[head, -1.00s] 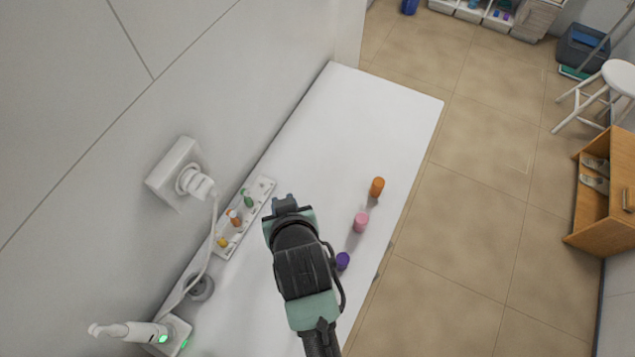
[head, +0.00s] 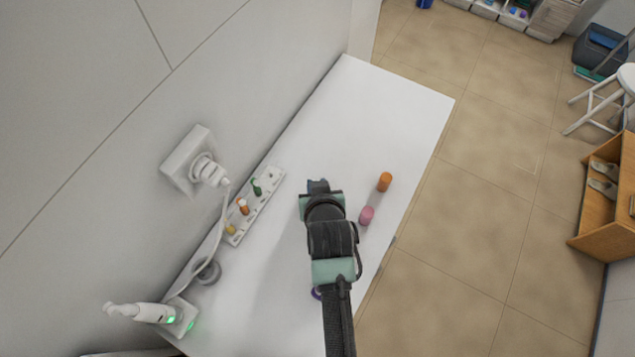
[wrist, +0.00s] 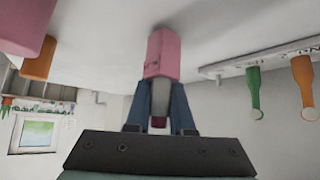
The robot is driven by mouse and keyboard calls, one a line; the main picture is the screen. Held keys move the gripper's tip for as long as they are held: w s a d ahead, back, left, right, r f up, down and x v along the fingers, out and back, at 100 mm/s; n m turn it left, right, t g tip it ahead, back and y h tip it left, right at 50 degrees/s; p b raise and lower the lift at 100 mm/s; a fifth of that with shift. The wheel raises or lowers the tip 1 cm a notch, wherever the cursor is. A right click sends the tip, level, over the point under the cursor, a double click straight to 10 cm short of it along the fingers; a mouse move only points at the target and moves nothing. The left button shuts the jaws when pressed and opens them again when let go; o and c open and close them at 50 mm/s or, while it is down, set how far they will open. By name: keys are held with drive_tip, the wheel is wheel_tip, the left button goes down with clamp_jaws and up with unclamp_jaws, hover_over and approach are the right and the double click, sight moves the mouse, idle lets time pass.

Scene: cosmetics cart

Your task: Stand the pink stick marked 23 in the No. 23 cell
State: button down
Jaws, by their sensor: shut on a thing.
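In the wrist view my gripper (wrist: 158,120) is shut on a pink stick (wrist: 162,52) with a pale lower part between the blue fingers. A small dark mark shows on its pink side, too blurred to read. In the head view my gripper (head: 318,184) is over the white table, right of the rack; the held stick is hidden there. The narrow white rack (head: 240,232) lies along the wall. Green (head: 257,186), orange (head: 243,206) and yellow (head: 230,229) sticks stand in it. Cell numbers are not readable.
A pink cylinder (head: 367,215) and an orange cylinder (head: 385,181) stand near the table's right edge. A purple thing (head: 317,293) is partly hidden under my arm. A plug with a cable (head: 207,171) juts from the wall beside the rack. The table's far end is clear.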

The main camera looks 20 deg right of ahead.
drive_tip(key=shift+f, duration=0.25)
drive_tip(key=shift+f, duration=0.15)
drive_tip(key=c, duration=0.8)
unclamp_jaws()
